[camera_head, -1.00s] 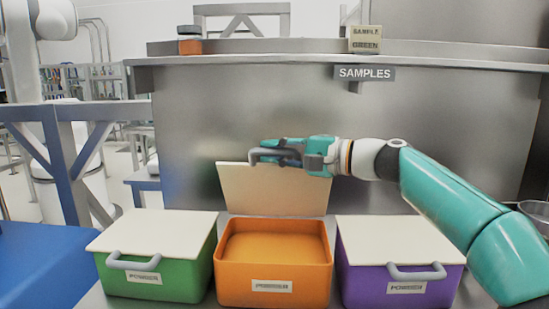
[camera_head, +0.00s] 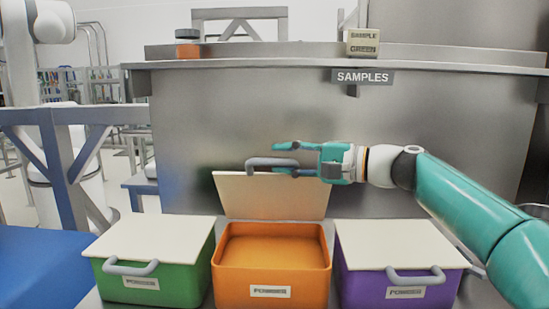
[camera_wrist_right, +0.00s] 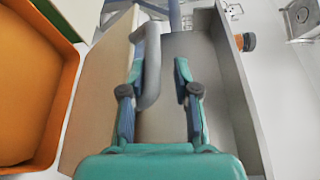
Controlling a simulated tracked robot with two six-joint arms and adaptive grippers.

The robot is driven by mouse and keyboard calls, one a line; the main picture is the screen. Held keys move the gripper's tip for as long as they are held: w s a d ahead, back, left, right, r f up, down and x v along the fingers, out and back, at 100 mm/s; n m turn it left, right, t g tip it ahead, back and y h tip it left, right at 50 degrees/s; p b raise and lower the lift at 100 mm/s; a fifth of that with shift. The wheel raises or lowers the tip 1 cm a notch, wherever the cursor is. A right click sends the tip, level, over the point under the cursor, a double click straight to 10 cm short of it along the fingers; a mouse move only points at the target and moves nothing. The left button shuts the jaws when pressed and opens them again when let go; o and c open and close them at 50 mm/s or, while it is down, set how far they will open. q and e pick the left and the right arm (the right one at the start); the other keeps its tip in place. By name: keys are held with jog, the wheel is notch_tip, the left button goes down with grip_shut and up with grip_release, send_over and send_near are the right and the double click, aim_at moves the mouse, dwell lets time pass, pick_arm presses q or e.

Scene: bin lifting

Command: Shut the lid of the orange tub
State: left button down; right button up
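The orange tub (camera_head: 272,290) stands in the middle of the front row with its inside exposed. Its cream lid (camera_head: 270,198) stands up at the back edge, with a grey handle (camera_head: 256,163) at its top. My right gripper (camera_head: 281,160) is at that handle, fingers pointing left and apart. In the right wrist view the fingers (camera_wrist_right: 157,85) are also spread, and the handle (camera_wrist_right: 152,60) runs close by the left finger, partly in the gap. I cannot tell whether they touch. The tub's orange wall (camera_wrist_right: 35,150) shows at the left there. My left gripper is not in view.
A green tub (camera_head: 165,287) stands left and a purple tub (camera_head: 358,282) right, close beside the orange one, both with lids shut. Behind is a metal panel under a shelf (camera_head: 230,62) with a SAMPLES sign (camera_head: 363,77). A blue surface (camera_head: 40,265) lies at far left.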

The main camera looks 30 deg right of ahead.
jog(key=v, duration=0.9)
jog(key=shift+s, duration=0.1)
